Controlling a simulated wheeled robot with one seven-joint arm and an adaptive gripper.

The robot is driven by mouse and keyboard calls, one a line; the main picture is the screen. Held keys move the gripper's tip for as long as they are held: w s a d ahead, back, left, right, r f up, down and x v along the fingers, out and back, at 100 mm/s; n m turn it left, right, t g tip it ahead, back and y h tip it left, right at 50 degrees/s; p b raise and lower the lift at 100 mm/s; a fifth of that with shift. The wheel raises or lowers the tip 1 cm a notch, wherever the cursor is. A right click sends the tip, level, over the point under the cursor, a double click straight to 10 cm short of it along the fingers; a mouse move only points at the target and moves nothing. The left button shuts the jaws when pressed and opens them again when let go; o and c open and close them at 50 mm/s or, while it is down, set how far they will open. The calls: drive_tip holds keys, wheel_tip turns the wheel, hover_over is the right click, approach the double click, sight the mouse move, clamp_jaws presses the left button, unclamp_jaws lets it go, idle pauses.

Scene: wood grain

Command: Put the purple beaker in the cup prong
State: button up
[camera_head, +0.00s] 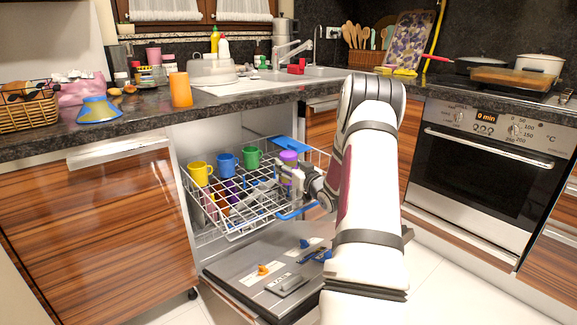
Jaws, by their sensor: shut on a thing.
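The purple beaker (289,156) shows its top above the right part of the white wire dishwasher rack (237,229). My gripper (288,174) is shut on the beaker, and its fingers hide most of the beaker's body. I cannot tell whether the beaker touches the rack. A yellow cup (200,174), a blue cup (227,163) and a green cup (252,158) stand in a row along the rack's back left side. The single cup prongs are too small to make out.
The dishwasher door (262,262) is folded down below the rack. The dark countertop (135,121) runs above, with an orange cup (180,89) near its edge. An oven (476,165) is at the right. More coloured items sit low in the rack.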

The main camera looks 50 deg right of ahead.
drive_tip(key=shift+f+b, duration=0.65)
drive_tip(key=shift+f, duration=0.15)
drive_tip(key=shift+r, duration=0.1)
drive_tip(key=shift+r, duration=0.5)
idle(0.9)
drive_tip(key=shift+b, duration=0.35)
idle(1.1)
drive_tip(key=shift+f+b, duration=0.55)
drive_tip(key=shift+f, duration=0.05)
drive_tip(key=shift+r, duration=0.15)
idle(0.3)
drive_tip(key=shift+r, duration=0.5)
